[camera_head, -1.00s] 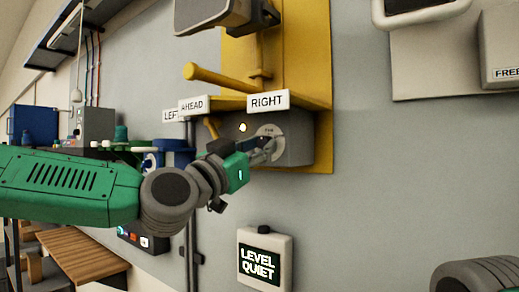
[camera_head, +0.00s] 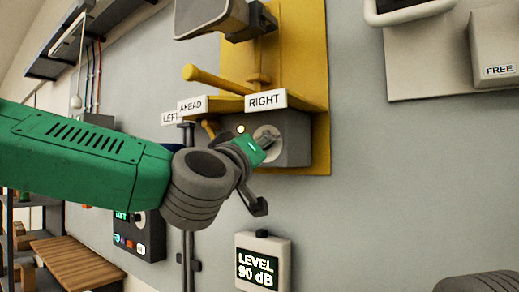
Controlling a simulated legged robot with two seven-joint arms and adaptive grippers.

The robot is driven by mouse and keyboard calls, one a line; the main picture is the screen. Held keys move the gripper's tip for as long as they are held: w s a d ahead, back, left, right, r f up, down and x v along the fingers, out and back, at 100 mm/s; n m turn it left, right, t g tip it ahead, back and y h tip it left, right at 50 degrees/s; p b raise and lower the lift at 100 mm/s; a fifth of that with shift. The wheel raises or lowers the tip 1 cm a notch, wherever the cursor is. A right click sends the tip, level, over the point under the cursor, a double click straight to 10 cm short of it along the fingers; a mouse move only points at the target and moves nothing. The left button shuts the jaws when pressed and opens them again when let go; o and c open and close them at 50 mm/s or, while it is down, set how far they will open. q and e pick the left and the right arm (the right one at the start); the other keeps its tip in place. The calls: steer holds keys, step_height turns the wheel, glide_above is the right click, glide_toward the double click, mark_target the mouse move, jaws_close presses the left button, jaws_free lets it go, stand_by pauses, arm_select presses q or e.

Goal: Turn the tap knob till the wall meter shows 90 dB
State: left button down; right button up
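The tap knob (camera_head: 267,137) sits on a pale round dial on the front of a dark grey box (camera_head: 292,140), under the yellow bracket. My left gripper (camera_head: 262,141) reaches it from the left, its fingertips at the dial and seemingly closed on the knob; the green gripper body partly hides them. The wall meter (camera_head: 263,262), a pale box with a dark screen below the knob, reads "LEVEL 90 dB". Of my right arm only a grey part shows in the bottom right corner; its gripper is out of view.
A yellow bracket (camera_head: 318,60) with a "RIGHT" sign (camera_head: 265,100) is just above the knob. A dark control panel (camera_head: 138,235) and a wooden bench (camera_head: 75,265) are at lower left. A "FREE" box (camera_head: 497,60) hangs at upper right. The wall right of the meter is clear.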

arm_select(q)
steer(key=shift+r+n+y, duration=0.2)
steer(key=shift+n+y, duration=0.4)
steer(key=shift+n, duration=0.9)
steer(key=shift+a, duration=0.1)
steer(key=c, duration=1.5)
jaws_free()
steer(key=shift+o, duration=0.9)
steer(key=shift+w+f, duration=0.15)
steer(key=v, duration=1.1)
steer(key=shift+s+a, duration=0.15)
steer(key=shift+s, duration=0.2)
